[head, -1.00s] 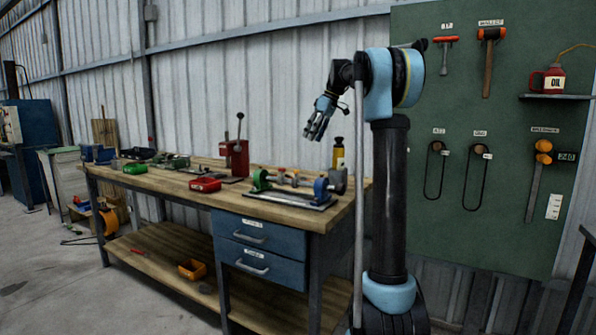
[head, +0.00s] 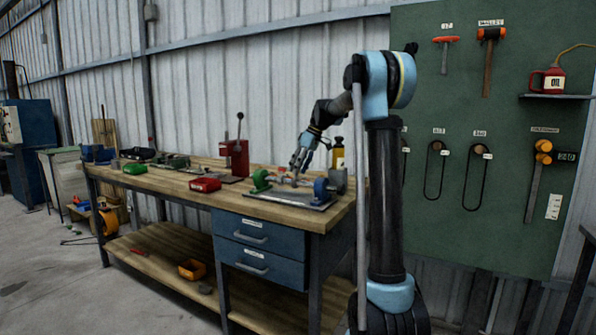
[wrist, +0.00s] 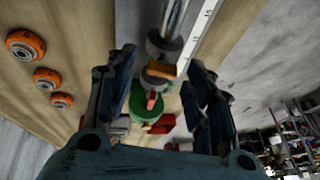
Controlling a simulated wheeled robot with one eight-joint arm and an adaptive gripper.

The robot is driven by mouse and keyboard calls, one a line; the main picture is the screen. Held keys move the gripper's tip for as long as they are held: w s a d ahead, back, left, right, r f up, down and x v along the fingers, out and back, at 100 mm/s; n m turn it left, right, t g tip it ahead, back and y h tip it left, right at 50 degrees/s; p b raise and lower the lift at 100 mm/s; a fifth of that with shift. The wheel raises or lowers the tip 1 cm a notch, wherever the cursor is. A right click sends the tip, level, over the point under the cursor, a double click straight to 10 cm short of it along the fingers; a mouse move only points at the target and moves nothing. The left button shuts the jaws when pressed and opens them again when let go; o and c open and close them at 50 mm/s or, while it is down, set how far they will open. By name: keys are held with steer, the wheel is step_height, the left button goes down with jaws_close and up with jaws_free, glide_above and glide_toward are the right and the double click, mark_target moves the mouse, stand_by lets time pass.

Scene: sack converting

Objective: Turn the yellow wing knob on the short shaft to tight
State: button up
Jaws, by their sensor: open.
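My gripper (head: 297,166) is open and points down over the shaft fixture on the bench. In the wrist view its two fingers stand apart on either side of a steel shaft (wrist: 173,20). A small yellow-orange piece (wrist: 160,70), apparently the wing knob, sits between grey collars on that shaft. It lies between the fingers in the picture; I cannot tell whether either finger touches it. In the head view, the gripper hides the knob; the green bracket (head: 261,182) and blue bracket (head: 321,189) flank the shaft.
The fixture's grey base plate (head: 290,196) lies near the bench front edge. A red box (head: 205,185) is left of it, a yellow bottle (head: 338,153) behind. Several orange round parts (wrist: 25,46) lie at left in the wrist view. The wooden bench top (head: 170,182) has free room.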

steer(key=shift+f, duration=0.15)
steer(key=c, duration=1.1)
steer(key=shift+o, duration=0.2)
